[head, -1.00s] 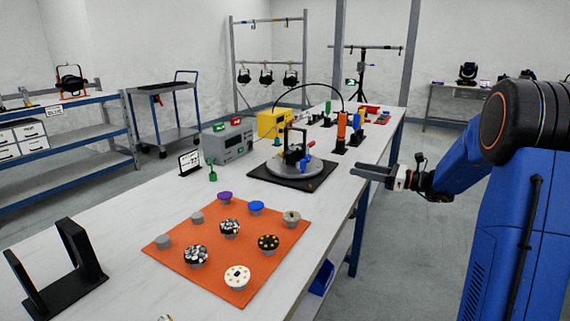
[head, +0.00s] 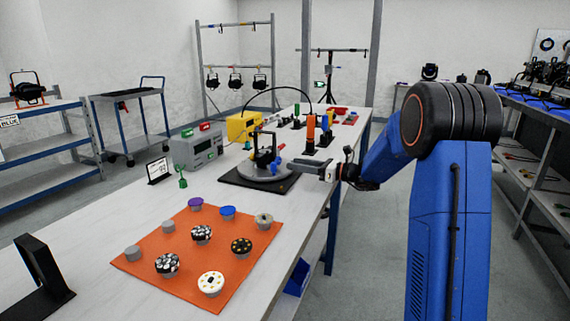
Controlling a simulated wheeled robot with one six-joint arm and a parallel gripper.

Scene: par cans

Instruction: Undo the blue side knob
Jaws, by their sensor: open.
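A black par can (head: 263,158) in an upright frame stands on a round grey turntable (head: 252,173) over a black base plate. A small blue spot on its right side, probably the blue side knob (head: 275,164), shows in the head view; its fine shape is too small to tell. My gripper (head: 293,168) is open and empty. It reaches in from the right, level, with its fingertips beside the turntable's right edge in the picture. I cannot tell how far its fingertips are from the knob in depth.
An orange mat (head: 190,275) with several round lamp parts lies nearer on the white table. A grey power box (head: 197,150) and a yellow case (head: 242,126) stand behind the turntable. An orange bottle-like tool (head: 311,130) stands beyond my gripper. A black stand (head: 45,275) is front left.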

